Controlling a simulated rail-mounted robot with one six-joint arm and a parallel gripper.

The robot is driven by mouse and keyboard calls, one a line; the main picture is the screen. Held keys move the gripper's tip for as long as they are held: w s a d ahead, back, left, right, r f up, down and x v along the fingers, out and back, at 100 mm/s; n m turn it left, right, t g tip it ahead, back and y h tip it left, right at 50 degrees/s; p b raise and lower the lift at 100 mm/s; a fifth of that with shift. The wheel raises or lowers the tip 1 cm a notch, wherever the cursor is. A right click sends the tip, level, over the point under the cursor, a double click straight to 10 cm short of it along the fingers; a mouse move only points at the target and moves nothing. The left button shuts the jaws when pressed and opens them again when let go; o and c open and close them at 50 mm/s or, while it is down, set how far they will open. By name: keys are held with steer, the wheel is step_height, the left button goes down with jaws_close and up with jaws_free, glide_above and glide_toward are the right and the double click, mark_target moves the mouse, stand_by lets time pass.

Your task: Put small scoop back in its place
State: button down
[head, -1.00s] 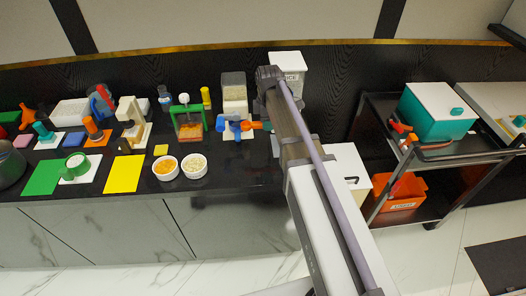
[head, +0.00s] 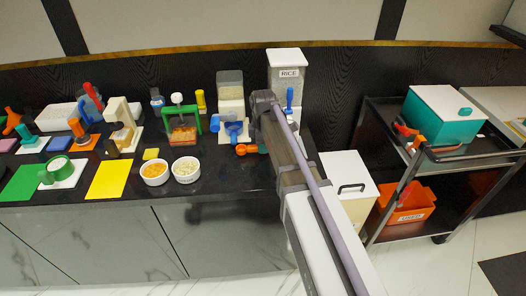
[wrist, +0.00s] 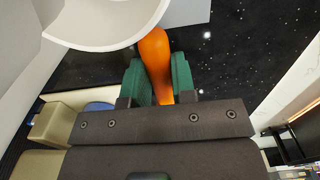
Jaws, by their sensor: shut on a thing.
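The small orange scoop (head: 247,149) shows in the head view near the front edge of the black counter, just left of my arm. In the wrist view my gripper (wrist: 157,72) has its green fingertips shut on an orange handle (wrist: 154,45). In the head view my gripper is hidden by my arm. A blue scoop (head: 235,130) is just behind the orange one, in front of a clear-topped dispenser (head: 230,85). The rest of the orange scoop cannot be made out in the wrist view.
A RICE container (head: 288,70) stands behind my arm, with a blue-handled tool (head: 289,98) in front. Two white bowls (head: 155,180) of food stand left on the counter (head: 225,175). A white curved rim (wrist: 115,45) is close to the handle. A trolley (head: 435,152) stands right.

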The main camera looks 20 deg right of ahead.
steer(key=shift+f+b, duration=0.4)
steer(key=shift+b, duration=0.1)
steer(key=c, duration=0.9)
jaws_free()
steer(key=shift+r, duration=0.1)
steer(key=shift+c, duration=0.2)
step_height(320, 180, up, 13)
steer(key=p, duration=1.3)
steer(key=s+a+m, duration=0.2)
steer(key=s+m, duration=1.4)
steer(key=s, duration=0.5)
steer(key=shift+a, duration=0.3)
